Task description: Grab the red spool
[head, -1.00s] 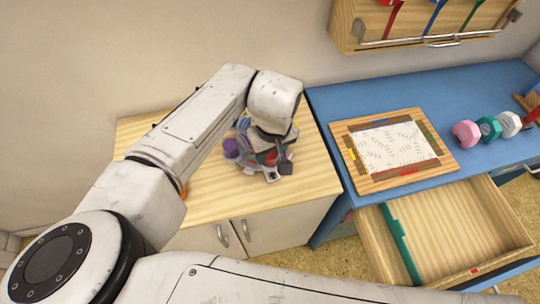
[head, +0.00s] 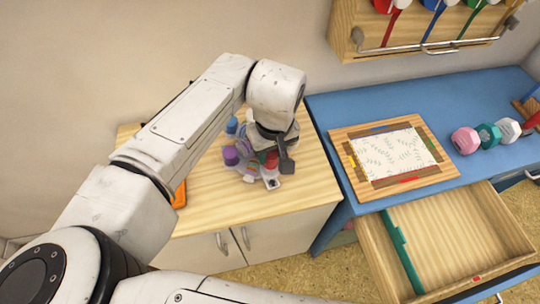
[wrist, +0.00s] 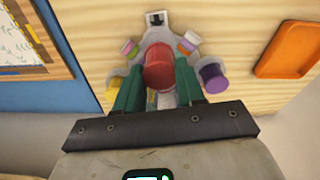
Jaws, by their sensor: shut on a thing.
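The red spool (wrist: 158,66) sits between the two green fingers of my gripper (wrist: 159,82) in the wrist view. My gripper is shut on it, one finger on each side. In the head view the red spool (head: 271,160) shows partly, beside the dark fingers of my gripper (head: 283,160). The spool is over the middle of a grey holder (wrist: 128,66) on the wooden cabinet top. I cannot tell whether it is lifted clear of the holder. My wrist hides part of the holder in the head view.
A purple spool (wrist: 213,77) stands close beside one finger, with several smaller coloured spools around the holder. An orange tray (wrist: 288,50) lies apart on the cabinet top (head: 300,192). A blue desk (head: 470,95) with a framed picture (head: 395,152) and an open drawer (head: 455,237) is to the right.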

